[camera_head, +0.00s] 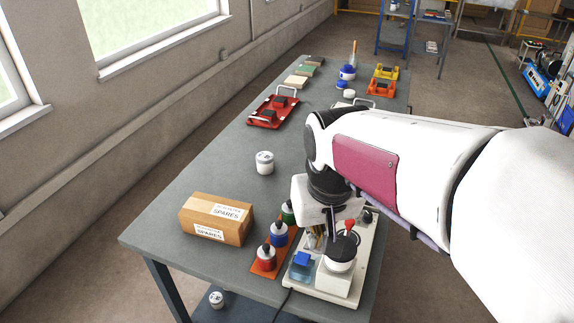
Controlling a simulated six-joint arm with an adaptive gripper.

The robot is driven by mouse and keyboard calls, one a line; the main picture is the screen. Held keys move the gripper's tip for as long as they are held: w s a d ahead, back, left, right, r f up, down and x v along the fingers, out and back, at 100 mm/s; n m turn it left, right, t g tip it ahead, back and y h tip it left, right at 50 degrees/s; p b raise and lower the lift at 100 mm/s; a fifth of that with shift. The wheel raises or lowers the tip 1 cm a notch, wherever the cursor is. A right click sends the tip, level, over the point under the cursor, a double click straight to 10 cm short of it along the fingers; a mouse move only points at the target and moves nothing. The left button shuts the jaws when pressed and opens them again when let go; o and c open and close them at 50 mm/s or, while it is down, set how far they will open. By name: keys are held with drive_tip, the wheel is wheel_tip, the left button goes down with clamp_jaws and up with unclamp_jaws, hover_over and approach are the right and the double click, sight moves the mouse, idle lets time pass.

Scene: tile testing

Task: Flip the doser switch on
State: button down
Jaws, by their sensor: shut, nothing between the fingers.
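The doser appears to be the white machine (323,287) on the near right part of the table. My gripper (334,216) points down over the machine, shut and empty. My arm and wrist cover much of the machine's back. Contact between the fingertips and the machine cannot be made out.
A cardboard spares box (215,218) and a white jar (264,162) are farther left. A red tray (262,121) lies behind. The table's middle is mostly clear.

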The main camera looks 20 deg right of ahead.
drive_tip(key=w+d+m, duration=0.3)
drive_tip(key=w+d, duration=0.4)
drive_tip(key=w, duration=0.3)
drive_tip(key=w+d+f+m+h, duration=0.1)
drive_tip(key=w+d+m, duration=0.2)
drive_tip(key=w+d, duration=0.3)
drive_tip(key=w, duration=0.3)
drive_tip(key=shift+w+d+f, duration=0.25)
drive_tip(key=shift+w+d, duration=0.1)
drive_tip(key=shift+d, duration=0.05)
drive_tip(key=shift+f, duration=0.15)
drive_tip(key=x, duration=1.2)
drive_tip(key=shift+s+a+f, duration=0.15)
drive_tip(key=shift+a+f, duration=0.05)
drive_tip(key=shift+a, duration=0.05)
drive_tip(key=shift+f, duration=0.7)
drive_tip(key=shift+a, duration=0.1)
